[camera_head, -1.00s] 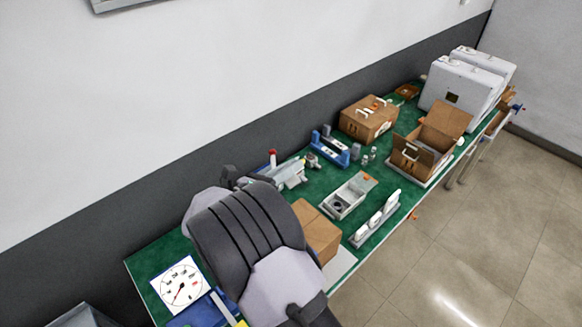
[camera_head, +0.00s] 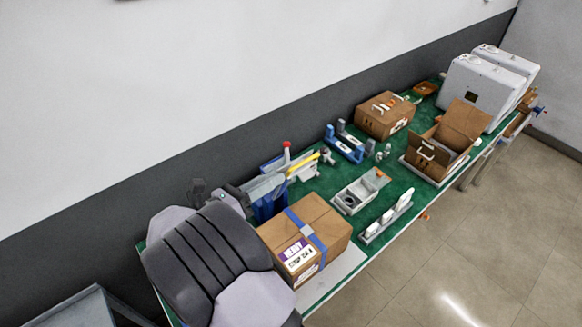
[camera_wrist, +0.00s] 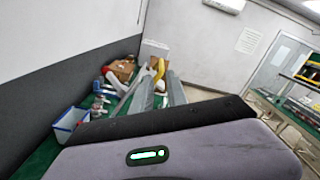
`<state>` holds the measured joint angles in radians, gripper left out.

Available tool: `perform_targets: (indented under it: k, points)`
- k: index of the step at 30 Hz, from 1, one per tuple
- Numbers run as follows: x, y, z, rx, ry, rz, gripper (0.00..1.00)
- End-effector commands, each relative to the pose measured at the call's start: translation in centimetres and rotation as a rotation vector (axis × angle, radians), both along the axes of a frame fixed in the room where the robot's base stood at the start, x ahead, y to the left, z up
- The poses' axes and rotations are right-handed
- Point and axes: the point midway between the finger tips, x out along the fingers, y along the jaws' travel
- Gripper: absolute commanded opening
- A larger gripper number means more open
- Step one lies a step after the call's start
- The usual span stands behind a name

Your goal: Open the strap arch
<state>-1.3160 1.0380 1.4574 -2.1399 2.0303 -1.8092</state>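A closed cardboard box (camera_head: 335,228) with labels stands on the green table beside my arm. A blue strap (camera_head: 300,222) with a small grey piece on top runs over it. I cannot tell whether this is the strap arch. A blue U-shaped frame (camera_head: 345,145) lies farther back. Long grey bars (camera_wrist: 176,90) reach forward in the wrist view, with a curved yellow piece among them. A blue part, a grey bar and a yellow bar show behind the strapped box in the head view. My gripper's fingertips cannot be made out clearly, and my arm hides part of the near table.
A grey tray (camera_head: 350,197) and a rack of white pieces (camera_head: 386,217) lie right of the strapped box. Farther back are a closed box (camera_head: 384,115), an open box (camera_head: 465,128) and white cases (camera_head: 478,90). The wall (camera_head: 150,100) runs behind the table.

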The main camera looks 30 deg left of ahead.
Motion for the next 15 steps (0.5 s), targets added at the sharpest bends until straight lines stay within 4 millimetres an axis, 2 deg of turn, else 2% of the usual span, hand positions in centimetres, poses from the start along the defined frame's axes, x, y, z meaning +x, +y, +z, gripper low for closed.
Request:
perform_targets:
  k: [3, 6, 10, 15]
  points:
    - [-2.8, 1.3, 0.0, 0.001, 0.001, 0.004, 0.19]
    - [-4.7, 2.0, 0.0, 0.002, 0.000, 0.002, 0.19]
    - [-6.1, 2.5, 0.0, 0.001, 0.000, 0.000, 0.19]
    - [-6.4, 2.7, 0.0, 0.000, 0.001, 0.000, 0.19]
